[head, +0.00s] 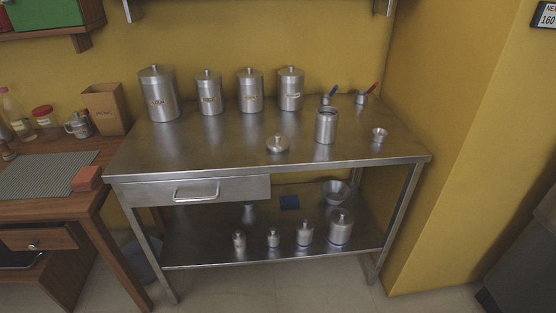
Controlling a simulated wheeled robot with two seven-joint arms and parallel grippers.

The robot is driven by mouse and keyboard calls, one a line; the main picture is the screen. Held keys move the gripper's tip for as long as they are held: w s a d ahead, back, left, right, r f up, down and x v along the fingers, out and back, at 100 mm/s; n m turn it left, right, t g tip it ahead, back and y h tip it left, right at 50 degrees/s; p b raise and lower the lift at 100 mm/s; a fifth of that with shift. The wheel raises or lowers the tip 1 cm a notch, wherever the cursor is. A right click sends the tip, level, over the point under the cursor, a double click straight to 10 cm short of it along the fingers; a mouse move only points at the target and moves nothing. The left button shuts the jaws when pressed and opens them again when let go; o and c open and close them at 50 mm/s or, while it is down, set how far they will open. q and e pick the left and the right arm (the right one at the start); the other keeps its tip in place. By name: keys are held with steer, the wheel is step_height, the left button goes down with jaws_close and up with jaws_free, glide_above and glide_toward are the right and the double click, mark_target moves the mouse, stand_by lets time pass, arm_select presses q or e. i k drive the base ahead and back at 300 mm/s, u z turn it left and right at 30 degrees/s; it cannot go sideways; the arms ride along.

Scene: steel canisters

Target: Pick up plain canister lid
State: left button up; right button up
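A round metal lid (277,146) with a small knob lies on the steel table (190,148) near its front edge. A plain open canister (326,128) without a label stands upright to the right of the lid, apart from it. Its open top faces up and its inside is mostly hidden. Several lidded canisters with labels (209,93) stand in a row along the back of the table. Neither of my grippers is in the head view.
A small metal cup (379,135) stands right of the open canister. Two small handled tools (361,97) lie behind it. The lower shelf (200,246) holds several small canisters and a bowl (336,190). A wooden table (50,209) adjoins at left. The steel table's left front is clear.

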mark_target(277, 142)
steer(key=u, duration=0.55)
steer(key=i, duration=0.45)
steer(key=u, duration=0.2)
